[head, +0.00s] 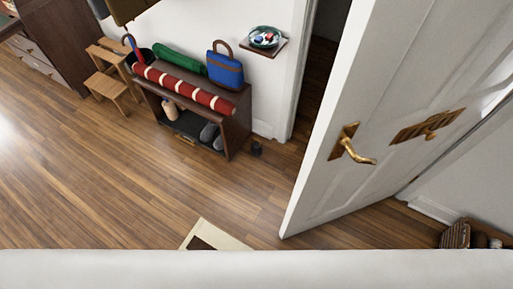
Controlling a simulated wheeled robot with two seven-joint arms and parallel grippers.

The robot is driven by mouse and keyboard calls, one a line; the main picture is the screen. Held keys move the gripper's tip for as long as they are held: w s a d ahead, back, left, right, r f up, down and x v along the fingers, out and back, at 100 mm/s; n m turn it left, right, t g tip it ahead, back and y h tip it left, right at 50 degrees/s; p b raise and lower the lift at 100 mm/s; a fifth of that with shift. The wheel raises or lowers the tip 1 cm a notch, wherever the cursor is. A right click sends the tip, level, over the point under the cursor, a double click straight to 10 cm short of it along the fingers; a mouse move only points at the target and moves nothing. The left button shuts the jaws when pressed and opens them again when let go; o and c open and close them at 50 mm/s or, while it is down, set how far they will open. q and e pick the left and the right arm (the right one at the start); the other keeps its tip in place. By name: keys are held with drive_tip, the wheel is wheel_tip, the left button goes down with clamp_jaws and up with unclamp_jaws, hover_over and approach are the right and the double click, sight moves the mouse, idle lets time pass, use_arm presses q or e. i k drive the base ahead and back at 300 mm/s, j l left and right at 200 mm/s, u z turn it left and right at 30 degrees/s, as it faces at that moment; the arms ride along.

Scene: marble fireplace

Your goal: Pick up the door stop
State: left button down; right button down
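A small dark object (256,148) stands on the wood floor beside the right end of the low shelf, near the wall and the doorway. It may be the door stop, but it is too small to tell for sure. The white door (375,110) with brass handle stands open at the right. Neither of my grippers is in view.
A low dark shelf (240,118) bears a red banded roll (185,89), a green roll (178,58) and a blue bag (225,70), with shoes below. A wooden step stool (112,90) stands left of it. A mat (220,235) lies in front. The floor at left is clear.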

sight(255, 147)
drive_tip(key=i+j, duration=0.2)
drive_tip(key=j, duration=0.2)
drive_tip(key=i+j, duration=0.25)
drive_tip(key=j, duration=0.15)
drive_tip(key=z, duration=0.4)
drive_tip(key=j+z, duration=0.15)
drive_tip(key=z, duration=0.65)
drive_tip(key=j+z, duration=0.15)
drive_tip(key=z, duration=0.25)
